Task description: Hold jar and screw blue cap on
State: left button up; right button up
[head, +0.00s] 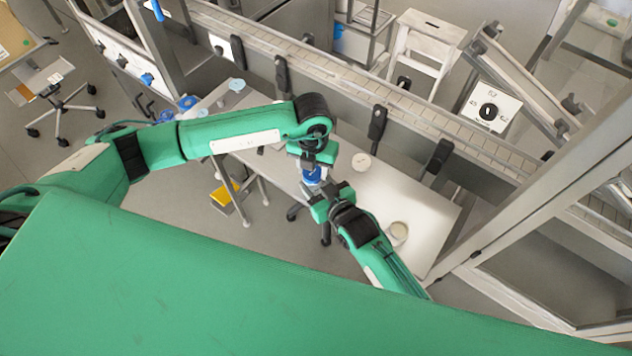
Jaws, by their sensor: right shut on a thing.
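The blue cap (312,175) shows in the head view between my two grippers, above the white table. My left gripper (312,160) points down just above the cap; its fingers are too small and covered to tell whether they are open or shut. My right gripper (322,200) comes from below right and is shut on the jar, just below the cap. The jar is almost wholly hidden by the gripper and cap, so I cannot tell how the cap sits on it.
On the white table (432,205) stand a round pale container (361,161) and another pale round container (398,231) beside my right arm. Blue round items (187,102) and a pale blue-topped one (237,85) are at the far left. A conveyor rail (345,80) runs behind.

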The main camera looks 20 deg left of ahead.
pick_arm(q)
jog(key=o, duration=0.5)
jog(key=shift+d+r, duration=0.1)
jog(key=shift+d, duration=0.15)
pick_arm(e)
jog(key=shift+s+a, duration=0.15)
jog(key=shift+a, duration=0.05)
pick_arm(q)
jog(key=shift+s, duration=0.1)
notch_tip(320, 180, up, 12)
pick_arm(e)
jog(key=shift+d, duration=0.15)
pick_arm(q)
jog(key=shift+a, duration=0.1)
pick_arm(e)
jog(key=o, duration=1.2)
jog(key=shift+c, duration=0.2)
jog(key=shift+d, duration=0.1)
